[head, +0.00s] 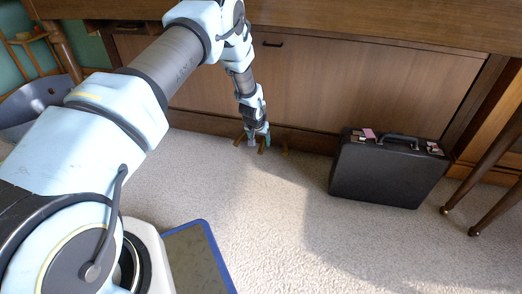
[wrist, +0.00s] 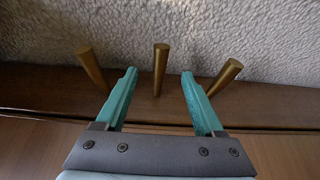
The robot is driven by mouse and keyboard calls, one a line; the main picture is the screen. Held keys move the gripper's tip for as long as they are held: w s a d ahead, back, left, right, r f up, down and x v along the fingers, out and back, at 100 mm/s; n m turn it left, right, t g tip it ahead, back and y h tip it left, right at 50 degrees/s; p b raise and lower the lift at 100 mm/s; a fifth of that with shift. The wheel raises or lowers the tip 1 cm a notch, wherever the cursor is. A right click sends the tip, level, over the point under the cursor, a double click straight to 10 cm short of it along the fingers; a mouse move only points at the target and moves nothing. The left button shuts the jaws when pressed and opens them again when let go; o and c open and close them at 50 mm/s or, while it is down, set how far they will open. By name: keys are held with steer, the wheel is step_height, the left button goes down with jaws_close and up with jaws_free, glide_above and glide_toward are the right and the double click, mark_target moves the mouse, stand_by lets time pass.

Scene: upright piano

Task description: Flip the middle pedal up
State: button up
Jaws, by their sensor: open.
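Three brass pedals stick out from the low wooden base of the upright piano. In the wrist view the middle pedal (wrist: 160,68) stands between the tips of my gripper's two teal fingers (wrist: 158,75), with clear space on both sides. The left pedal (wrist: 91,68) and the right pedal (wrist: 225,76) lie outside the fingers. My gripper is open and holds nothing. In the head view my gripper (head: 258,138) is low at the piano's base, and the middle pedal (head: 261,149) shows just below it. I cannot tell the exact height between fingers and pedal.
The piano's wooden front panel (head: 310,95) rises behind the pedals. A black briefcase (head: 385,172) stands on the carpet to the right. A blue-edged mat (head: 200,258) lies near my base. The light carpet (head: 270,215) before the pedals is clear.

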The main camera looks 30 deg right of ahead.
mark_target(261, 147)
steer(key=b+x, duration=0.2)
steer(key=x, duration=0.3)
steer(key=shift+a, duration=0.1)
jaws_close()
stand_by(0.5)
stand_by(0.8)
